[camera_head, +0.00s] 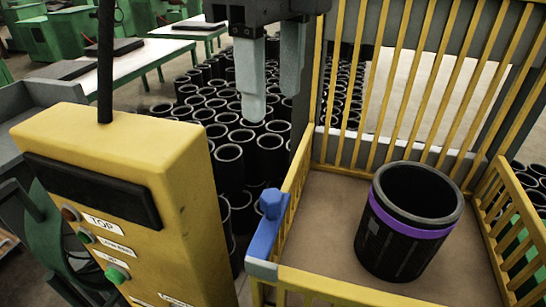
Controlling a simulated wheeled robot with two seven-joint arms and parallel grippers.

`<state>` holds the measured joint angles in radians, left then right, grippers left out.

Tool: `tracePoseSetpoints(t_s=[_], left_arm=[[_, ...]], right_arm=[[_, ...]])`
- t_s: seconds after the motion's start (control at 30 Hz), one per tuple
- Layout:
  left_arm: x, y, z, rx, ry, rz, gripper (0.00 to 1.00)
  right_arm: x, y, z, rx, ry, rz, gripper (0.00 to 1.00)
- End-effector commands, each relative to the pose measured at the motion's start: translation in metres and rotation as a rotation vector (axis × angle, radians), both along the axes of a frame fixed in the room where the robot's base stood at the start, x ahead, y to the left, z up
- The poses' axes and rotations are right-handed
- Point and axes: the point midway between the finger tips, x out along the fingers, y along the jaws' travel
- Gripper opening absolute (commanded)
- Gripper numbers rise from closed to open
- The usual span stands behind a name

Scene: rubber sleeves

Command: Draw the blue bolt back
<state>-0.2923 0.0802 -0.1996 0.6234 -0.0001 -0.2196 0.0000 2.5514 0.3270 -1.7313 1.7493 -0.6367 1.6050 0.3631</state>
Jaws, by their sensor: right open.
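The blue bolt (270,204) is a small blue knob with a blue bar below it, at the near left corner of the yellow cage. My right gripper (272,104) hangs from the top of the view with its two grey fingers pointing down. Its fingers are apart with nothing between them. In the picture it is above the bolt and apart from it. My left gripper does not show.
The yellow barred cage (290,190) holds a black sleeve with a purple band (408,222) upright on its brown floor. A yellow control box (170,150) with buttons stands at left. Many black sleeves (228,165) stand on the floor behind. Green-legged tables (150,58) are farther back.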

Motion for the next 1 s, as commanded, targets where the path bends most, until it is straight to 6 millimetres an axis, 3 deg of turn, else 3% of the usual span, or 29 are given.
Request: tracePoseSetpoints(t_s=[0.17,0.3,0.63,0.8,1.0], left_arm=[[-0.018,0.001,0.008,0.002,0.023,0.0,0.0],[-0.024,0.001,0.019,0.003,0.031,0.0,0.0],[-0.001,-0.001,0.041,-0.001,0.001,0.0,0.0],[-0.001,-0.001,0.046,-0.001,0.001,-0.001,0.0],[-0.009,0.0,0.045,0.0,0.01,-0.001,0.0]], right_arm=[[0.0,-0.001,-0.02,-0.002,0.002,0.0,0.48],[-0.001,-0.001,-0.049,-0.003,0.003,0.001,0.48],[-0.001,0.0,-0.113,0.0,0.002,0.001,0.48],[0.0,0.0,-0.13,0.002,0.001,0.0,0.48],[0.0,0.001,-0.135,0.005,0.0,-0.001,0.48]])
